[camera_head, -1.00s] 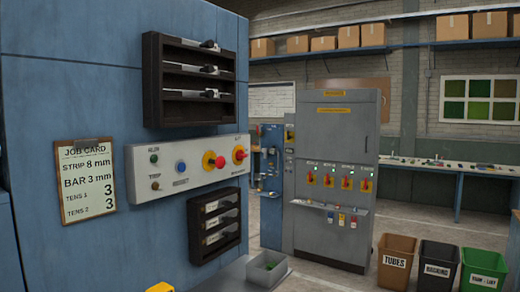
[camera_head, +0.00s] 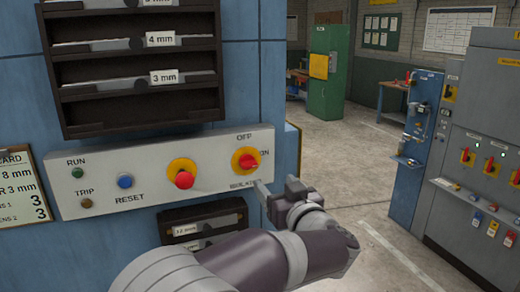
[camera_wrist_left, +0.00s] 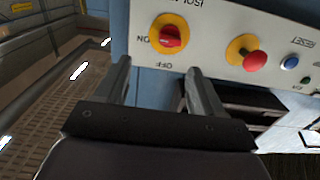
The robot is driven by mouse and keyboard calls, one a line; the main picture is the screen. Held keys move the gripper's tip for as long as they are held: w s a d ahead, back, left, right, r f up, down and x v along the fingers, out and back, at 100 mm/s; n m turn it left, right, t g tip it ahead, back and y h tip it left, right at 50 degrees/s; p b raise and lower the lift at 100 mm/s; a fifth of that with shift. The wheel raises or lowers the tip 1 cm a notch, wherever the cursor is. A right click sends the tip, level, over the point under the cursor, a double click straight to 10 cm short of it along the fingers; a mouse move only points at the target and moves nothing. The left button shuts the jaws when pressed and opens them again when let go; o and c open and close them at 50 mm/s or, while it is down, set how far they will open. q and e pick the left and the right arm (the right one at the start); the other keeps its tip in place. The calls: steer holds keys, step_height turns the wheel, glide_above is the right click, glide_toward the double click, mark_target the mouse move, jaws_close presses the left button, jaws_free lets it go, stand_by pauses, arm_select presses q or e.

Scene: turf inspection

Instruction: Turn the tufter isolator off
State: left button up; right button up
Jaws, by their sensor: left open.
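The tufter isolator (camera_head: 246,161) is a red rotary handle on a yellow disc, at the right end of a pale control panel (camera_head: 110,171). OFF is printed above it and ON to its right. The handle lies roughly sideways, towards ON. The isolator also shows upside down in the left wrist view (camera_wrist_left: 171,36), beyond the fingertips. My left gripper (camera_head: 276,187) is open and empty, just below and right of the isolator, apart from it. Its two fingers show in the wrist view (camera_wrist_left: 158,67). My right gripper is not in view.
A red mushroom button (camera_head: 184,179) on yellow sits left of the isolator. A blue reset button (camera_head: 125,181) is farther left. A dark rack (camera_head: 140,70) juts out above the panel, another (camera_head: 190,220) below. Open floor lies right; a grey cabinet (camera_head: 478,150) stands there.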

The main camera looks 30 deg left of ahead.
arm_select(q)
steer(key=p, duration=0.3)
glide_toward(251, 166)
steer(key=w+a+r, duration=0.1)
steer(key=w+a, duration=0.1)
steer(key=a, duration=0.2)
steer(key=w+a, duration=0.1)
steer(key=w+p, duration=0.1)
steer(key=w+a+f, duration=0.1)
steer(key=w, duration=0.1)
steer(key=shift+a, duration=0.4)
steer(key=shift+w+a, duration=0.1)
steer(key=shift+w, duration=0.15)
steer(key=shift+s+a+r, duration=0.15)
steer(key=shift+s, duration=0.3)
steer(key=c, duration=0.4)
steer(key=shift+w, duration=0.15)
steer(key=c, duration=0.6)
steer(key=shift+c, duration=0.3)
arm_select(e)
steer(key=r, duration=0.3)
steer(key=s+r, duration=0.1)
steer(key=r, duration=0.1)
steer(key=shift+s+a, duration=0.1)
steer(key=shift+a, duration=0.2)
